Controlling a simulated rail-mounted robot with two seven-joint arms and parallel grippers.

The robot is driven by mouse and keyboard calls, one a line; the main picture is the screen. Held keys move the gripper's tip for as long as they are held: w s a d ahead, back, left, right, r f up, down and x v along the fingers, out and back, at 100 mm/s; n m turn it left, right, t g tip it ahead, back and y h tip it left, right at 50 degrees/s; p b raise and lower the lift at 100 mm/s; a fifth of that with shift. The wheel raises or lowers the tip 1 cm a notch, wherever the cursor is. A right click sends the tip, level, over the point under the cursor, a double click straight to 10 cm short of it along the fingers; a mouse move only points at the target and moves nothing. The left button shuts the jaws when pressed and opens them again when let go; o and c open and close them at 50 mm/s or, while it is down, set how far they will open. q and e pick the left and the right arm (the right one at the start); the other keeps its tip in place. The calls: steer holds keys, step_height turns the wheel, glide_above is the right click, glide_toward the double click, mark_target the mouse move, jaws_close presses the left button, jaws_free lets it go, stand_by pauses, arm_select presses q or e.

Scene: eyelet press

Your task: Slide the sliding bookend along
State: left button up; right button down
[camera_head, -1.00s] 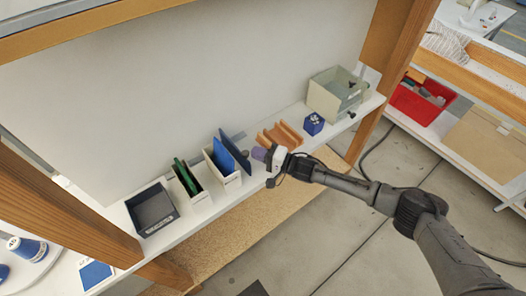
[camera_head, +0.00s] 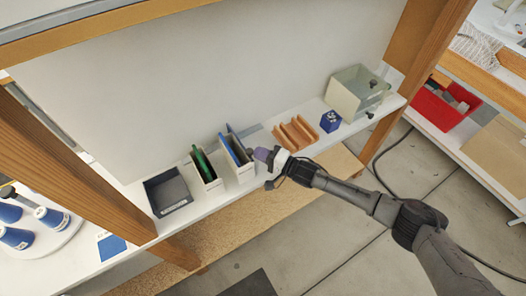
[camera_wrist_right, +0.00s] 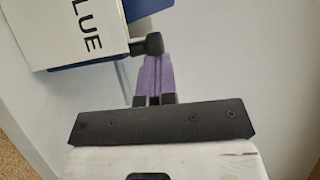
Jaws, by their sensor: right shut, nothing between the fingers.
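A black knob (camera_wrist_right: 149,45) shows beside the white box lettered "LUE" in the right wrist view. My right gripper (camera_head: 261,154) has purple fingers and is shut and empty, just right of the bookend. In the wrist view its fingertips (camera_wrist_right: 153,72) are at the knob, seemingly touching it; they do not grip it. The bookend's lower part is mostly hidden. My left gripper is out of view.
Left of the bookend stand a white box with green sheets (camera_head: 209,183) and a dark tray (camera_head: 168,194). To the right are an orange-brown rack (camera_head: 296,133), a blue cube (camera_head: 330,121) and a pale bin (camera_head: 348,98). A back panel (camera_head: 220,75) rises behind the shelf.

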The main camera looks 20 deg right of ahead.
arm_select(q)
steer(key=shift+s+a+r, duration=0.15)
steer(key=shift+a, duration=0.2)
arm_select(e)
steer(key=w+d+v, duration=0.2)
steer(key=v, duration=1)
steer(key=shift+s+d, duration=0.3)
steer(key=shift+d, duration=0.05)
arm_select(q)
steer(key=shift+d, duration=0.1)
